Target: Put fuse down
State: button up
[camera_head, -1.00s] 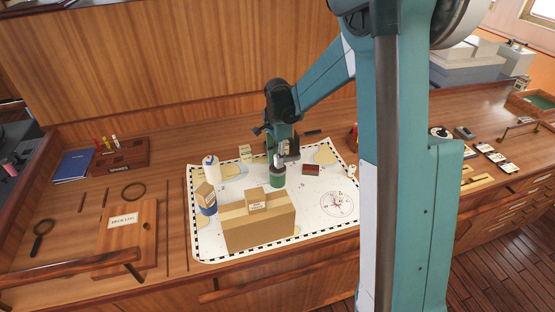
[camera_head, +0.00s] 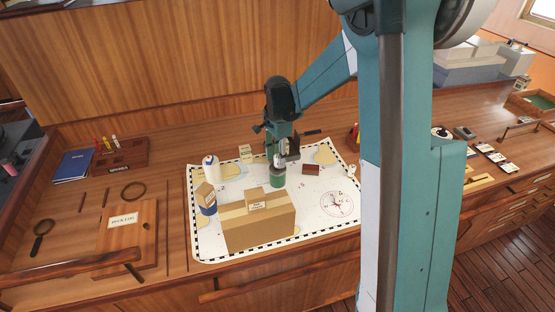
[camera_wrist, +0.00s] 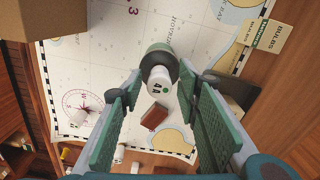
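The fuse appears to be the small white cylinder (camera_wrist: 159,80) with dark marks and a green dot on it. In the wrist view it stands at a dark green and grey round can (camera_wrist: 160,55); whether it is in or on the can is unclear. In the head view the green can (camera_head: 278,178) stands on the chart, with the small pale fuse (camera_head: 279,160) at its top. My gripper (camera_wrist: 160,82) points down over it. Its two green fingers are spread on either side of the fuse, with a visible gap on each side.
A large cardboard box (camera_head: 258,226) with a small box (camera_head: 257,199) on it stands in front of the can. A white bottle (camera_head: 211,168) and a blue can (camera_head: 206,206) are to the left. A brown block (camera_head: 311,169) lies to the right. The chart's right part is fairly clear.

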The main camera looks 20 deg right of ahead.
aim_at(277, 156)
notch_tip(277, 156, up, 11)
jog(key=shift+r, duration=0.15)
dwell(0.4)
jog(key=shift+s, duration=0.1)
dwell(0.5)
jog(key=s+a+r+n+t, duration=0.15)
jog(key=s+r+n, duration=0.3)
jog(key=s, duration=0.45)
jog(key=s+r+n+t, duration=0.25)
jog(key=s+r, duration=0.25)
jog(key=s, duration=0.4)
jog(key=s+a+f+n+t, duration=0.1)
jog(key=s+f+n+t, duration=0.2)
jog(key=s+n, duration=0.5)
jog(key=shift+s+a+f+n, duration=0.2)
jog(key=shift+s+n, duration=0.1)
jog(key=shift+s, duration=4.45)
notch_tip(277, 156, down, 10)
jog(key=b, duration=1)
jog(key=shift+b, duration=0.35)
